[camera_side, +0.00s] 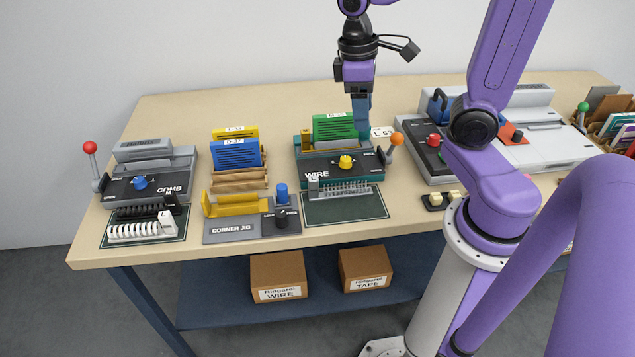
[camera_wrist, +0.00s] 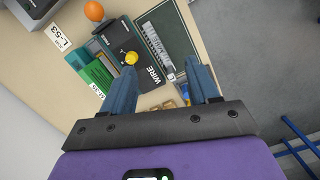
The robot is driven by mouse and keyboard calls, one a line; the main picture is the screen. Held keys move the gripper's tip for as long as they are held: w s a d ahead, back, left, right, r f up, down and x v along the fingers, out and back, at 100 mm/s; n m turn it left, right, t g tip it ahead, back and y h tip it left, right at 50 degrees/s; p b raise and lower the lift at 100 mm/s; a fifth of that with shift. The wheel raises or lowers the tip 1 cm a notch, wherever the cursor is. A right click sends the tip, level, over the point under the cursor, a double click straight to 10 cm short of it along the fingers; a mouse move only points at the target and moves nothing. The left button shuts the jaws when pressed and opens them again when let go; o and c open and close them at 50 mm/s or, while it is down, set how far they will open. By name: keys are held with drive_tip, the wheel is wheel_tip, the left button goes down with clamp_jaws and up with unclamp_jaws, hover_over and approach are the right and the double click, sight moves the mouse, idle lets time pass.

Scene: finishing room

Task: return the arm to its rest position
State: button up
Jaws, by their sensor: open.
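My gripper (camera_wrist: 163,88) is open, with its two blue fingers spread apart and nothing visible between them but the bench below. In the side view my gripper (camera_side: 361,115) points down at the back right of the teal WIRE machine (camera_side: 316,170), close to the green card that stands there. I cannot tell from these views whether a finger touches the machine. My purple arm rises from its base at the right and reaches over the bench from above.
Left of the WIRE machine stand a corner jig (camera_side: 233,229), a card rack and the COMB machine (camera_side: 137,185). The WIRE machine's orange-knobbed lever (camera_side: 396,139) stands near my gripper. A grey machine (camera_side: 427,155) is to the right. Two boxes sit on the lower shelf.

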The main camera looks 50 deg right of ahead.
drive_tip(key=s+a+f+n, duration=0.1)
drive_tip(key=s+a+n, duration=0.2)
drive_tip(key=s, duration=0.3)
drive_tip(key=s+a+f+n+t+y, duration=0.1)
drive_tip(key=s+a+f+n, duration=0.1)
drive_tip(key=s+a+n, duration=0.2)
drive_tip(key=s+a, duration=0.1)
drive_tip(key=s, duration=0.2)
drive_tip(key=shift+t, duration=0.3)
